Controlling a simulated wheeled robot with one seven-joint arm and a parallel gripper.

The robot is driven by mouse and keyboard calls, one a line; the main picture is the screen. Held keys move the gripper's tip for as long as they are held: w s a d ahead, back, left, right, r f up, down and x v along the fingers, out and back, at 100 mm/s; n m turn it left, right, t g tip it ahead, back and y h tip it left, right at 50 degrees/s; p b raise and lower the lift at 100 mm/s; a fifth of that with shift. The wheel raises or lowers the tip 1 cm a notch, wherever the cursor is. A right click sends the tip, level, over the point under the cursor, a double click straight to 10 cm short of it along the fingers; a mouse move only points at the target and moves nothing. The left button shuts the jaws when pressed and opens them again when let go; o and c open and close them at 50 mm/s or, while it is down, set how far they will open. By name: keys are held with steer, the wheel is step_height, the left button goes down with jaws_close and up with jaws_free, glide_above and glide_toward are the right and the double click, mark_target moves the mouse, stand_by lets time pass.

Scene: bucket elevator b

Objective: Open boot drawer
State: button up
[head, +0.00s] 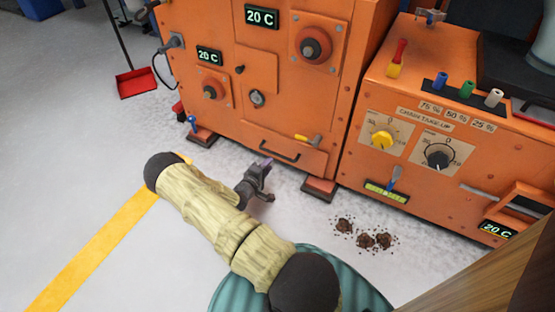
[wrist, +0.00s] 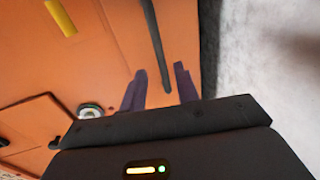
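The boot drawer (head: 252,138) is the low orange panel at the foot of the left machine; it looks shut, flush with the front. Its dark bar handle (head: 281,154) runs across it. My gripper (head: 265,164) is just in front of the handle's left part. In the wrist view the two purple-grey fingers (wrist: 160,84) are apart. The dark handle (wrist: 154,40) runs down the picture, and its lower end shows between the fingers. I cannot tell whether either finger touches it.
Dark feet (head: 319,188) stand under the machine. Brown spilled clumps (head: 366,240) lie on the floor to the right. A second orange machine (head: 440,150) stands at right.

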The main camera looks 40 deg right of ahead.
mark_target(277, 154)
steer(key=b+x, duration=0.4)
steer(key=x, duration=0.3)
steer(key=shift+w+d+f, duration=0.2)
steer(key=shift+d, duration=0.15)
steer(key=shift+w+d+r+b, duration=0.1)
steer(key=shift+d+b, duration=0.2)
steer(key=shift+d, duration=0.05)
steer(key=shift+c, duration=0.4)
jaws_close()
